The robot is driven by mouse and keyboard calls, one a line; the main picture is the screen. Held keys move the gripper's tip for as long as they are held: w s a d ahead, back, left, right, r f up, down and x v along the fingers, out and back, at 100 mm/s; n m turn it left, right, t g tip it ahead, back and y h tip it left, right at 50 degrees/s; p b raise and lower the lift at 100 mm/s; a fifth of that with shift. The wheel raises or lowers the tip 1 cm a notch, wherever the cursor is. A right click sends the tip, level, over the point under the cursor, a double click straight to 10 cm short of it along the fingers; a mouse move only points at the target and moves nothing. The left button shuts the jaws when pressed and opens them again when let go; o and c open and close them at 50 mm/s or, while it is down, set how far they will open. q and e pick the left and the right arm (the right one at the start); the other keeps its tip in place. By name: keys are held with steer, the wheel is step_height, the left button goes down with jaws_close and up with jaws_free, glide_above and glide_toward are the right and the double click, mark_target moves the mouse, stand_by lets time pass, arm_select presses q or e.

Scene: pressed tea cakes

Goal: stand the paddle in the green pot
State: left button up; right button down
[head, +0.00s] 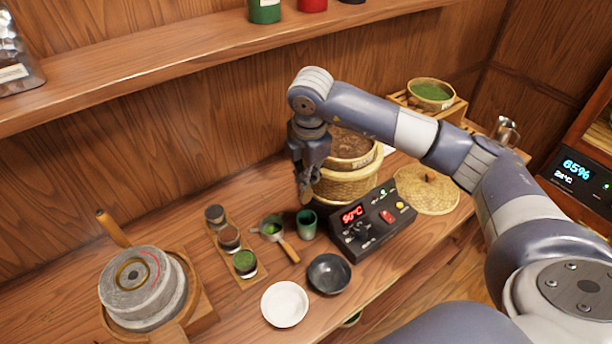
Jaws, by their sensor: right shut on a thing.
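The green pot (307,226) is a small dark green cup standing upright on the wooden counter, left of the black control box. My right gripper (304,180) is above it, pointing down in front of the bamboo steamer. It is shut on the paddle (305,193), a small tan wooden piece of which only a little shows below the fingers. The paddle looks to be above the pot's mouth and apart from it; its exact height is hard to tell. My left gripper is out of view.
A control box (372,222) reading 90°C stands right of the pot, with the bamboo steamer (345,187) behind. A strainer (272,229) with a wooden handle lies left. A black bowl (329,273) and white bowl (285,304) sit in front. A stone mill (143,287) is far left.

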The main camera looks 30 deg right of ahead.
mark_target(308, 191)
steer(key=shift+f, duration=0.2)
steer(key=shift+d+f+b, duration=0.1)
steer(key=shift+f+b, duration=1.55)
steer(key=shift+f, duration=1)
step_height(308, 191, down, 5)
steer(key=b, duration=0.4)
steer(key=shift+f, duration=0.15)
